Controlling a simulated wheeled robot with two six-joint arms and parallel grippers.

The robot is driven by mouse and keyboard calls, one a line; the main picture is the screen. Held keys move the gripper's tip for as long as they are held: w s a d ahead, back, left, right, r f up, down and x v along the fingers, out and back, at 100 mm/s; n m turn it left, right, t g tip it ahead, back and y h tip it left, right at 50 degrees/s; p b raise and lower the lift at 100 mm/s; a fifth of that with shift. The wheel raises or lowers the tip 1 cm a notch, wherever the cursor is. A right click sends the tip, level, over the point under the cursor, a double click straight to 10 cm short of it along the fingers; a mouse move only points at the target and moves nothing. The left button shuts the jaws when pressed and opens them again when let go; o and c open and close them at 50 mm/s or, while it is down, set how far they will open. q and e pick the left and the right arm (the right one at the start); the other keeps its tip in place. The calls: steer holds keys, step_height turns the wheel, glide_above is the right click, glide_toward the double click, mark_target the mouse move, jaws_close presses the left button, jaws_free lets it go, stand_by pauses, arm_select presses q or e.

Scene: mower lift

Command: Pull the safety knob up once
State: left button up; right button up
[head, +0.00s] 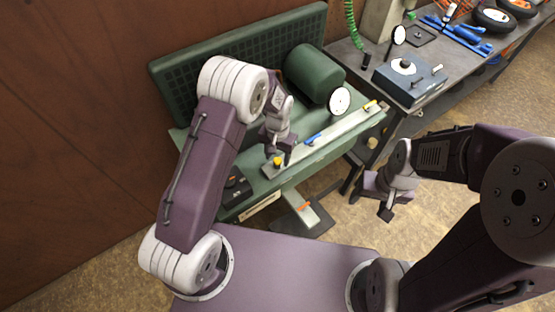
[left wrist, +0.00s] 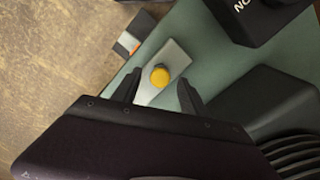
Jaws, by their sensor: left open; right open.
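A yellow round knob (head: 277,162), taken to be the safety knob, sits on the near end of a grey metal rail (head: 345,126) on the green machine. My left gripper (head: 278,147) is open just above it, its lower end partly in front of the rail. In the left wrist view the yellow knob (left wrist: 160,77) shows between the open fingers of my left gripper (left wrist: 157,92), with nothing gripped. The knob's underside is hidden. My right gripper (head: 373,199) is open and empty, out over the floor to the right of the machine.
A blue lever (head: 312,138) and another yellow part (head: 370,105) are on the rail. A black box (head: 236,188) stands left of the knob. A green cylinder (head: 314,73) and upright panel stand behind. A workbench with tools is at the upper right.

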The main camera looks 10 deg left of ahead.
arm_select(q)
step_height(320, 180, up, 8)
steer(key=p, duration=0.6)
stand_by(0.4)
steer(key=s+a+r+n+t+b, duration=0.2)
steer(key=s+a+r+b, duration=0.15)
steer(key=a+r, duration=0.4)
steer(key=s+a+f+n, duration=0.1)
steer(key=s, duration=1.2)
steer(key=shift+f+g, duration=0.2)
steer(key=shift+g, duration=0.2)
steer(key=shift+a, duration=0.1)
